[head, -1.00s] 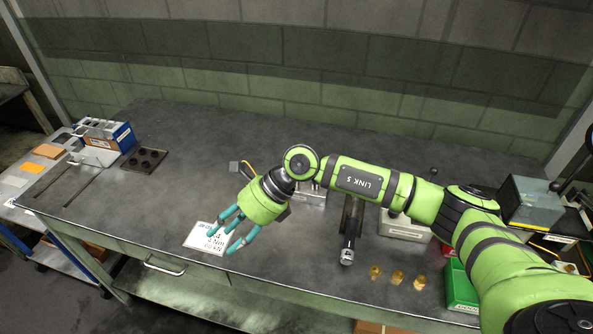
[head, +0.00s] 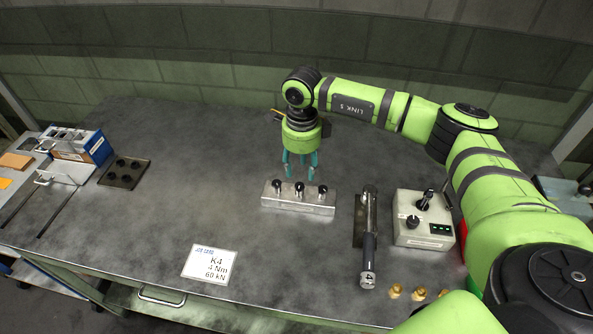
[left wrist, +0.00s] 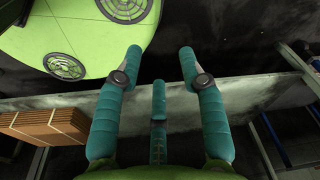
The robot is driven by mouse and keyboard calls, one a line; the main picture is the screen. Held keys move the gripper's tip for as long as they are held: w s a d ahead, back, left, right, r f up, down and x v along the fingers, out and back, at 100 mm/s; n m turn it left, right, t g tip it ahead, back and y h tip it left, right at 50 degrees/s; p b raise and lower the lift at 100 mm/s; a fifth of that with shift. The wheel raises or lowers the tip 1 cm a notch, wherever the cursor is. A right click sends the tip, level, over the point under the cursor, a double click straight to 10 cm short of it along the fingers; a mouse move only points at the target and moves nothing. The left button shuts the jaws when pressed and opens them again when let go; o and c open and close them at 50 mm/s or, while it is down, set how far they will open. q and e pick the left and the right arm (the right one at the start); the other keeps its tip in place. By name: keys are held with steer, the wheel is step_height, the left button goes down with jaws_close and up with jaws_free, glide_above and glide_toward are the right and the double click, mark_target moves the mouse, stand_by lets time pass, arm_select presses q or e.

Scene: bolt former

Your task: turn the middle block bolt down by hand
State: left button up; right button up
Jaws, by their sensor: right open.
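A grey metal block (head: 322,208) with three dark upright bolts stands on the bench in the head view. The middle bolt (head: 299,189) is directly below my right gripper (head: 301,175). That gripper points down with its teal fingers apart and holds nothing; its fingertips are close above or just behind the middle bolt, and I cannot tell if they touch. My left gripper (left wrist: 160,60) shows in the left wrist view, with its fingers spread and nothing between them, over the bench edge.
A dark bar-shaped tool (head: 369,245) lies right of the block, beside a control box (head: 424,232) with a lever. Brass pieces (head: 395,291) lie at the front right. A white card (head: 210,264) reads K4, 4 Nm, 60 kN.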

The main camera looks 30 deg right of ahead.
mark_target(301, 185)
steer(key=f, duration=0.1)
steer(key=f+p, duration=0.1)
steer(key=f, duration=0.1)
steer(key=shift+s+f, duration=0.3)
steer(key=shift+s, duration=0.1)
steer(key=shift+w+f+p, duration=0.2)
steer(key=shift+f+p, duration=0.1)
steer(key=shift+f, duration=0.6)
jaws_close()
arm_select(q)
steer(key=shift+g, duration=0.3)
steer(key=shift+s+a+r, duration=0.1)
steer(key=shift+s+r, duration=0.2)
steer(key=shift+s, duration=0.35)
steer(key=shift+s+r, duration=0.35)
steer(key=shift+s, duration=0.25)
steer(key=shift+s+a+r, duration=0.1)
steer(key=shift+s+r, duration=0.2)
steer(key=shift+s, duration=0.35)
